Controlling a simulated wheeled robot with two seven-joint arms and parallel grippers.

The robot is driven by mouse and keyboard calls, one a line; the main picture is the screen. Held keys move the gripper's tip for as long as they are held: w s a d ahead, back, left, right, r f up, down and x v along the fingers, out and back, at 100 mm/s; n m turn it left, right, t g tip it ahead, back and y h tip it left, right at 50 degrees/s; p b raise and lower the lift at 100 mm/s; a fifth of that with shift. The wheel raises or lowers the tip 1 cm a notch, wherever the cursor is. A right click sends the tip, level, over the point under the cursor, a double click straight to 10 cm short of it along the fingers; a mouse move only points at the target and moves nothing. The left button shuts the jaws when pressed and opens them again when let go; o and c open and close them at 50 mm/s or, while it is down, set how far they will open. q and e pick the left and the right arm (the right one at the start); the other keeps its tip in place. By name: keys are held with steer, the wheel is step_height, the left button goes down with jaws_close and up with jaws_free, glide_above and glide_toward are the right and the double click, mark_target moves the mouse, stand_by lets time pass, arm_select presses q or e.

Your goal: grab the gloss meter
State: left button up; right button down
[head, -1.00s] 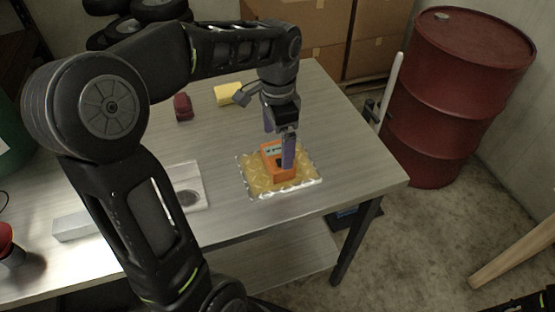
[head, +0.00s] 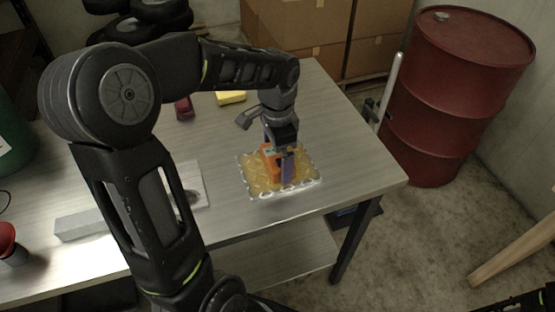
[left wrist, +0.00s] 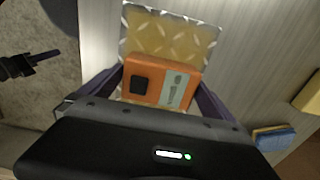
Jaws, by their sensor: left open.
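The gloss meter is an orange box (head: 269,160) on a yellowish patterned plate with a silvery edge (head: 256,181), near the table's front right. In the left wrist view the orange meter (left wrist: 150,72) shows a dark square and a pale label panel on its top. My left gripper (head: 279,172) is open and lowered over the meter. Its two fingers stand on either side of the box, one at each side in the left wrist view (left wrist: 158,90). I cannot tell whether the fingers touch it. The gripper hides part of the meter in the head view.
A yellow block (head: 231,97) and a dark red object (head: 184,108) lie farther back on the table (head: 335,150). A grey bar (head: 82,226), a pale plate (head: 190,178) and a red item (head: 8,241) are at the left. A red drum (head: 455,100) stands right of the table.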

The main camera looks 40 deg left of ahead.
arm_select(q)
steer(key=c, duration=1.3)
